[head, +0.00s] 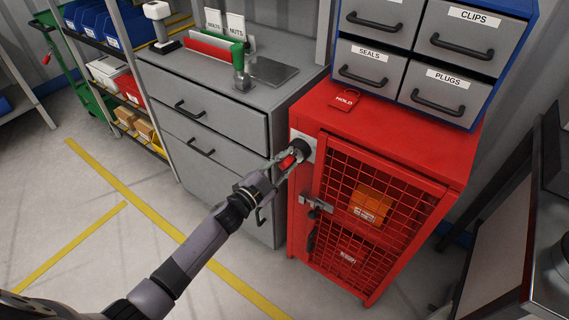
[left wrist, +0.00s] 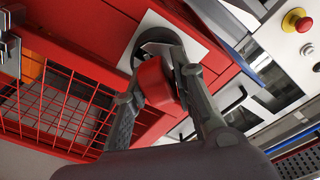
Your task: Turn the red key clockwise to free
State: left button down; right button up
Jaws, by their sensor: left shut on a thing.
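The red key (head: 287,162) sits in a round black lock on a pale plate (head: 296,138) at the upper left of the red cage cabinet's front. My left gripper (head: 289,156) is shut on the key, its fingers on either side of it. In the left wrist view the red key (left wrist: 155,82) shows between the two fingers of the gripper (left wrist: 159,78), in front of the dark round lock (left wrist: 158,42). The key's exact turn angle is hard to tell. My right gripper is not in view.
The red cabinet (head: 390,130) has a mesh door with a metal latch (head: 316,204) below the lock. A red HOLD tag (head: 345,99) lies on its top, beside labelled drawers (head: 465,37). A grey drawer unit (head: 225,125) stands close at left. Floor in front is clear.

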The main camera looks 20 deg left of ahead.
pick_arm(q)
jog(key=shift+s+d+f+m, duration=0.1)
jog(key=shift+d+m, duration=0.05)
jog(key=shift+m, duration=0.35)
jog(key=m, duration=0.5)
jog(key=shift+g, duration=0.3)
jog(key=m, duration=0.4)
jog(key=shift+m, duration=0.3)
jog(key=c, duration=1.3)
grip_release()
jog(key=shift+a, duration=0.3)
jog(key=shift+d, duration=0.15)
